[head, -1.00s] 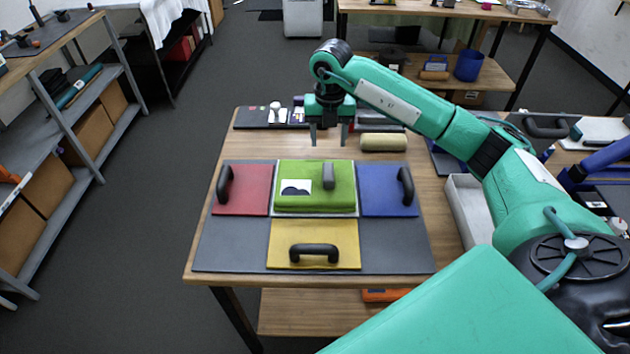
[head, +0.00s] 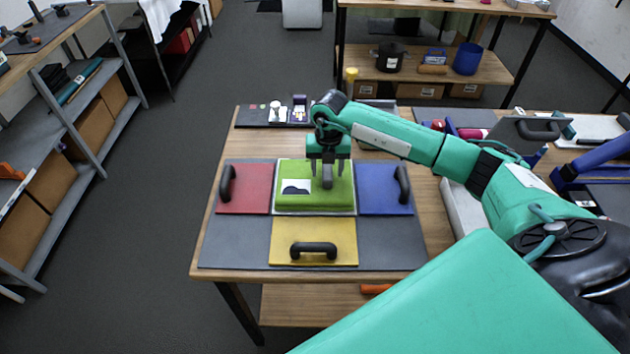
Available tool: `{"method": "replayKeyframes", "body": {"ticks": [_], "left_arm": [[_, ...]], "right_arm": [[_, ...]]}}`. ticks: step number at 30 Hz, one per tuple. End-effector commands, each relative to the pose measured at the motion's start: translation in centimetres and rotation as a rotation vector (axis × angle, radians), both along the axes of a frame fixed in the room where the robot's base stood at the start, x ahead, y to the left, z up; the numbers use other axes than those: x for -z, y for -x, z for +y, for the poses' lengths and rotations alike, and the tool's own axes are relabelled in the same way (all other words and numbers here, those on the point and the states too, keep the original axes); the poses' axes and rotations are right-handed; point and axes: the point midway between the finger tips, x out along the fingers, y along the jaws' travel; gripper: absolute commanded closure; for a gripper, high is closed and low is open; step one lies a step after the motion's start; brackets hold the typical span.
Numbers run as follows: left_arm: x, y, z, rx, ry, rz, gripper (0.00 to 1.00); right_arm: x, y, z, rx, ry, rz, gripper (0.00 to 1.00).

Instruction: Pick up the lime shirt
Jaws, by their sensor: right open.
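The lime shirt (head: 318,199) is a folded green piece with a white patch and a dark print, on a light board in the top middle of the panel layout on the table. My right gripper (head: 327,176) is over the shirt's upper part, pointing down. My left gripper is not in view.
Red (head: 245,189), blue (head: 385,188) and yellow (head: 313,241) panels with black handles flank the shirt on the grey mat (head: 233,240). A dark tray of small items (head: 262,114) lies at the table's back left. A shelf unit (head: 85,130) stands at the left.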

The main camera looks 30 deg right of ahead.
Motion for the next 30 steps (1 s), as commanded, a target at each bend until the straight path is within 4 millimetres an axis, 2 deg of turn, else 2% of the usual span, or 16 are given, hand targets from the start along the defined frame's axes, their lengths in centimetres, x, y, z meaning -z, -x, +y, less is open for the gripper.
{"method": "replayKeyframes", "body": {"ticks": [2,3,9,11,23,26,30], "left_arm": [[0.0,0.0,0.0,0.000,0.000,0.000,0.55],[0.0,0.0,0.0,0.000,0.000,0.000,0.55],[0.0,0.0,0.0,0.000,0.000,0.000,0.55],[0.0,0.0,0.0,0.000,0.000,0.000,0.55],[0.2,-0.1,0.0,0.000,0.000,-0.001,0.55],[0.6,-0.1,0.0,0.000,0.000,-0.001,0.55],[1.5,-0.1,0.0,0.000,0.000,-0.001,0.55]], "right_arm": [[0.0,0.0,0.0,0.000,0.000,0.000,0.47],[0.0,0.0,0.0,0.000,0.000,0.000,0.51],[0.0,0.0,0.0,0.000,0.000,0.000,0.90],[0.0,0.0,0.0,0.000,0.000,0.000,1.00],[-0.5,-0.1,0.0,0.000,0.000,-0.001,1.00],[-1.2,-0.1,-0.1,0.000,-0.001,-0.003,1.00],[-3.3,-0.2,-0.1,0.001,-0.001,-0.006,1.00]]}}
